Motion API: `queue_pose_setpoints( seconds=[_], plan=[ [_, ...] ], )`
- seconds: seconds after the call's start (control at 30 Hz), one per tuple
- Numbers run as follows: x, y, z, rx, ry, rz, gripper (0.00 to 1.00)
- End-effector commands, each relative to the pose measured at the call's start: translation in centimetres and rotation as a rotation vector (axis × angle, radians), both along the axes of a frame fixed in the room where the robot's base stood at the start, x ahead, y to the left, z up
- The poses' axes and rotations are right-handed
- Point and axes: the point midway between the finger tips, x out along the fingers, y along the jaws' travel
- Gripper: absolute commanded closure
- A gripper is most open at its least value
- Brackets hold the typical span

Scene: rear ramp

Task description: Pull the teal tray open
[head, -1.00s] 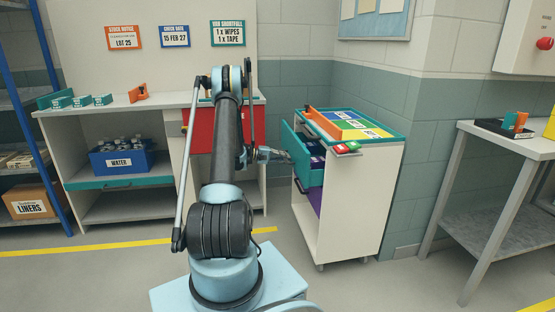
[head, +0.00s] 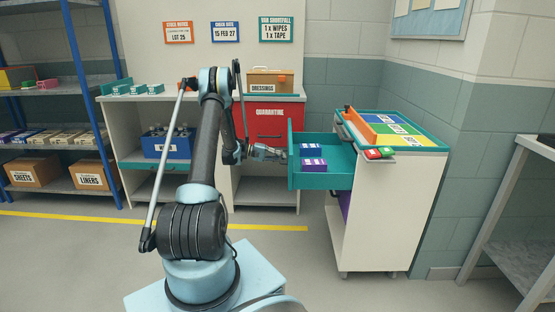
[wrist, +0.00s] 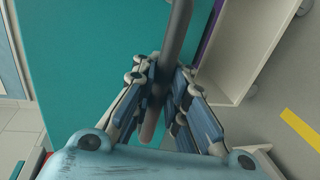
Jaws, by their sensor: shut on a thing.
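The teal tray (head: 322,181) is a drawer standing well out of the left side of the white cart (head: 390,215) in the head view. My gripper (head: 283,154) is at the tray's outer left face. In the wrist view my gripper (wrist: 160,112) is shut around a grey bar handle (wrist: 179,30), with the tray's teal face (wrist: 85,60) behind it. The fingers hide part of the handle.
A counter with a red quarantine bin (head: 262,124) stands behind. A metal table (head: 515,215) is at right. Floor is clear in front of the cart.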

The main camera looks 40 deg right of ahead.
Motion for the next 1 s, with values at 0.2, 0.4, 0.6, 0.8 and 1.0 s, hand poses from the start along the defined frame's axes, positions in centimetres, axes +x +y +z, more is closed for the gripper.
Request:
queue_pose_setpoints(
  seconds=[0.2,0.4,0.6,0.8,1.0],
  plan=[
    [-0.41,-0.3,-0.04,0.0,0.001,-0.013,1.0],
    [-0.5,-0.36,-0.03,0.001,-0.001,-0.014,1.0],
    [-0.59,-0.45,-0.03,0.0,0.0,-0.015,0.7],
    [-0.63,-0.51,0.0,0.0,0.0,-0.016,0.67],
    [-0.4,-0.28,0.07,0.0,0.0,-0.015,0.67]
  ],
)
